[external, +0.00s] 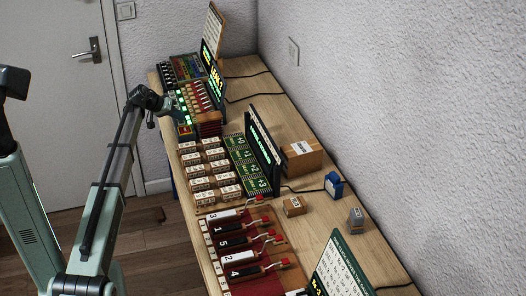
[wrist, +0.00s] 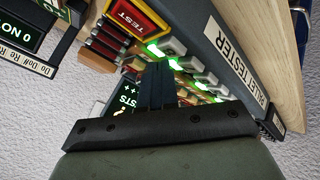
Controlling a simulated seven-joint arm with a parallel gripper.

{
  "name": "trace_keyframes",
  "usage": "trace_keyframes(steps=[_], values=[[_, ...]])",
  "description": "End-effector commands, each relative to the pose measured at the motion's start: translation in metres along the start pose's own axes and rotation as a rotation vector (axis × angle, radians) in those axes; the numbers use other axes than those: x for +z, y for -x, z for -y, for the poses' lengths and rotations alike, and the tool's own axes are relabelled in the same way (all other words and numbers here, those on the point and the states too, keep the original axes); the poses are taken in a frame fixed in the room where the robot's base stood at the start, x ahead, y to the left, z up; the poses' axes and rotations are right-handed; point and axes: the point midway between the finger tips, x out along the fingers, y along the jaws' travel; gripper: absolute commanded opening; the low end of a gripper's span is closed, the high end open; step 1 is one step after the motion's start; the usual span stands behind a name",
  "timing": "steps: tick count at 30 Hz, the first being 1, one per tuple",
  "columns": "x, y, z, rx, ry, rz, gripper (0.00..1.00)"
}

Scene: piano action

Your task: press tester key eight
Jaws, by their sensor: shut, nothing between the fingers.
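The tester (external: 196,98) stands toward the far end of the bench, with a row of pale keys and green lights. No key numbers are readable, so I cannot tell which is key eight. My gripper (wrist: 158,82) is shut and empty, its dark fingers over the key row and hiding part of it. I cannot tell whether the fingertips touch a key. In the external view my gripper (external: 163,110) is at the tester's near-left side.
A red and yellow TEST button (wrist: 132,17) is beside the keys. A stack of dark red bars (external: 208,124) sits just nearer along the bench. Several labelled blocks (external: 200,170), green boards (external: 245,165) and a cardboard box (external: 303,157) follow. A wall borders the bench's right side.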

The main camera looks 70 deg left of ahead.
Motion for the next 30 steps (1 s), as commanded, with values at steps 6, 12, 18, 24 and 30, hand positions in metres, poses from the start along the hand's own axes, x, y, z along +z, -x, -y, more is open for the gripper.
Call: trace_keyframes(steps=[6, 12, 18, 24, 30], values=[[0.0, 0.0, 0.0, 0.0, 0.0, 0.0, 0.0], [0.0, 0.0, 0.0, 0.0, 0.0, 0.0, 0.0], [0.0009, -0.0011, 0.0008, 0.0, 0.0, 0.0, 0.0], [0.0039, -0.0053, 0.0038, 0.0, 0.0, 0.0, 0.0], [0.0048, -0.0066, 0.0047, 0.0, 0.0, 0.0, 0.0]])
